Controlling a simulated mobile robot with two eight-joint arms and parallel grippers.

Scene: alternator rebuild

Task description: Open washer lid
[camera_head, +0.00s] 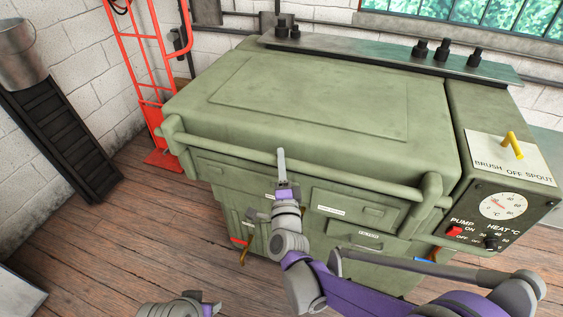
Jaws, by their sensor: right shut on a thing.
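The washer (390,160) is a large green cabinet. Its lid (310,97) lies flat and closed on top, with a raised rectangular panel. A green handle bar (350,182) runs along the lid's front edge between two end brackets. My right gripper (281,164) is at the bar, left of its middle, and is shut on it. One grey finger sticks up in front of the lid's front face; the other finger is hidden. Part of my left arm shows at the bottom edge, but its gripper fingers are not visible.
A control panel (495,215) with a yellow lever (512,144), gauge and red switch is on the washer's right. A metal rail (380,58) with black knobs runs behind the lid. A red hand truck (150,75) and bucket (22,55) stand left. Space above the lid is clear.

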